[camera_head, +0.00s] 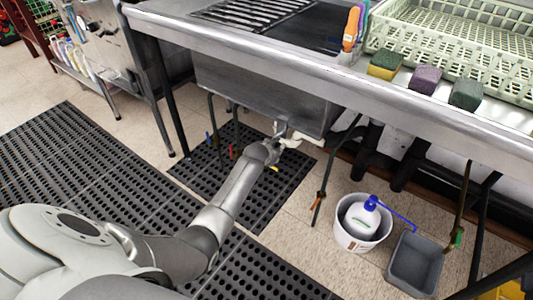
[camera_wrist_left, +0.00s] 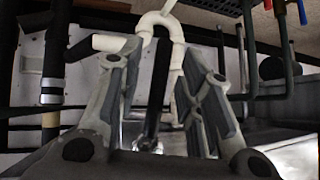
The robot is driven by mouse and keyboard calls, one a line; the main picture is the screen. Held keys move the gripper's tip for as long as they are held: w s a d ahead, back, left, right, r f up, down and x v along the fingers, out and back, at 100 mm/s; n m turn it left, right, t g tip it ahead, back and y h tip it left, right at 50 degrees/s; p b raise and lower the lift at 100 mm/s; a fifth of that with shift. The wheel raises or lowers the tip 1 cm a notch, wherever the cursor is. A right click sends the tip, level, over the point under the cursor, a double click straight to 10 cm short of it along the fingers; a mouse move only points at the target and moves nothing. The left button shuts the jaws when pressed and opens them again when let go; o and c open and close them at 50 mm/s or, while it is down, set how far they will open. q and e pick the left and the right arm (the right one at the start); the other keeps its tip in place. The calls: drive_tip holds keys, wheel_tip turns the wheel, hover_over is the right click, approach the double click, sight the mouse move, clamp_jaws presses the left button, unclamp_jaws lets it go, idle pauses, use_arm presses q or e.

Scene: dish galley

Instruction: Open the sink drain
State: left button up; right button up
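The steel sink basin (camera_head: 255,95) hangs under the counter in the head view. My left arm reaches under it, and my left gripper (camera_head: 279,138) is close below the basin's underside, near a white drain pipe (camera_head: 308,140). In the left wrist view the white pipe (camera_wrist_left: 163,20) bends in a U ahead of the fingers. My left fingers (camera_wrist_left: 163,75) stand apart. A dark, narrow bar (camera_wrist_left: 155,95) shows between them; I cannot tell whether it is the drain lever or whether a finger touches it. My right gripper is in neither view.
A white bucket with a blue-pump jug (camera_head: 362,218) and a grey bin (camera_head: 414,265) stand on the floor at right. Table legs and hoses (camera_head: 325,180) flank the basin. Sponges (camera_head: 425,80) and a dish rack (camera_head: 450,45) are on the counter. Black mats (camera_head: 75,165) cover open floor.

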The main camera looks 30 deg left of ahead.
use_arm(q)
drive_tip(key=v, duration=1)
drive_tip(key=shift+f, duration=0.1)
idle(0.3)
